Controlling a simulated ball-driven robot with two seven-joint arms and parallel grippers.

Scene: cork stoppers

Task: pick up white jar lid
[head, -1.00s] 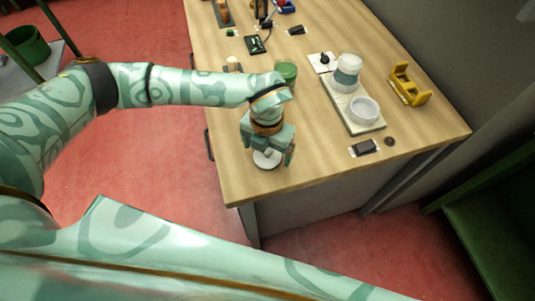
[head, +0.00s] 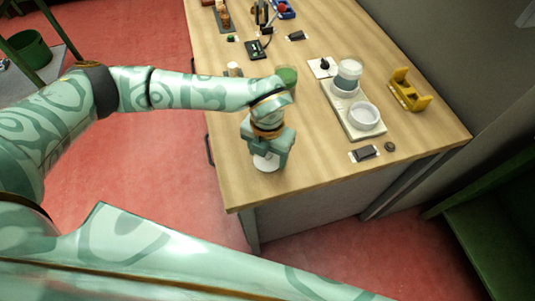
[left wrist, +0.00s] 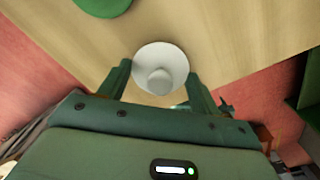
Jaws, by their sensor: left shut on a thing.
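The white jar lid (head: 265,163) is round with a raised knob and is at the near end of the wooden table. It also shows in the left wrist view (left wrist: 160,66), between the two fingers. My left gripper (head: 267,155) points down over the lid and partly hides it in the head view. In the left wrist view the left gripper (left wrist: 160,78) is shut on the lid, with a finger at each side of the knob. I cannot tell whether the lid is off the tabletop. My right gripper is not in view.
A green jar (head: 288,76) stands behind my left wrist. To the right are a pale tray (head: 366,134) with white containers, a yellow holder (head: 408,92) and a dark block (head: 364,153). Tools lie at the far end.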

